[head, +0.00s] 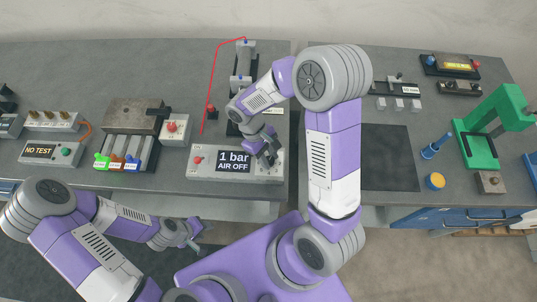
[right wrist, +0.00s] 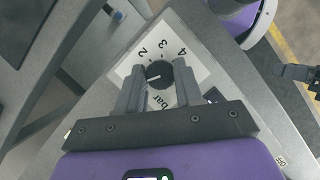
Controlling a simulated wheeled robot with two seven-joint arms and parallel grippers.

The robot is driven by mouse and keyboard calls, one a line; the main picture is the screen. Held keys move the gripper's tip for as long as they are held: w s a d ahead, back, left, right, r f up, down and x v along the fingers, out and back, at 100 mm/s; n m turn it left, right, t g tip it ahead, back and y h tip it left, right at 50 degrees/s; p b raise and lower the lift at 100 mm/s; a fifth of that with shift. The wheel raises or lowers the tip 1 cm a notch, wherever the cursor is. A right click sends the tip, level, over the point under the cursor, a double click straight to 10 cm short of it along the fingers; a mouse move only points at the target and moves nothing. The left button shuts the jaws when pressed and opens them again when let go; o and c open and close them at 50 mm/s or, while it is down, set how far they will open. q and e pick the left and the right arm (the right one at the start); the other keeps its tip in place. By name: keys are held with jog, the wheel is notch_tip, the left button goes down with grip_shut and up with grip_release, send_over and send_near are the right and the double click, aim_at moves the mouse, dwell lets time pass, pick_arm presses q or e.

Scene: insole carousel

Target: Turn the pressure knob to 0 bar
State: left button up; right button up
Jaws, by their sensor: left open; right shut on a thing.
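The pressure panel (head: 207,177) is a grey box near the table's front edge. Its display (head: 233,162) reads "1 bar AIR OFF". The dark round pressure knob (right wrist: 160,72) sits on a white dial (right wrist: 196,62) with 2, 3, 4 and "bar" visible; the lower numbers are hidden by a finger. The knob's white mark points left and slightly down in the right wrist view. My right gripper (head: 268,155) is shut on the knob, one finger on each side; its fingers also show in the right wrist view (right wrist: 159,86). My left gripper (head: 190,233) is open and empty, in front of the table.
A red button (head: 198,160) is on the panel's left. A cylinder stand (head: 243,62) with a red hose is behind it. A red-button box (head: 173,128) and a "NO TEST" box (head: 45,152) stand left. A green press (head: 495,122) stands right, past a dark mat (head: 388,155).

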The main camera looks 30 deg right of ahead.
jog(key=shift+a+n+t+h, duration=0.1)
jog(key=shift+n+t+h, duration=0.25)
jog(key=shift+n, duration=0.8)
jog(key=shift+a+n+t+h, duration=0.1)
jog(key=shift+n+t+h, duration=0.2)
jog(key=shift+n, duration=0.85)
jog(key=o, duration=1)
jog(key=shift+d, duration=0.1)
jog(key=shift+o, duration=0.2)
jog(key=p+v, duration=0.1)
jog(key=v, duration=0.6)
jog(key=shift+r, duration=0.3)
jog(key=shift+f, duration=0.1)
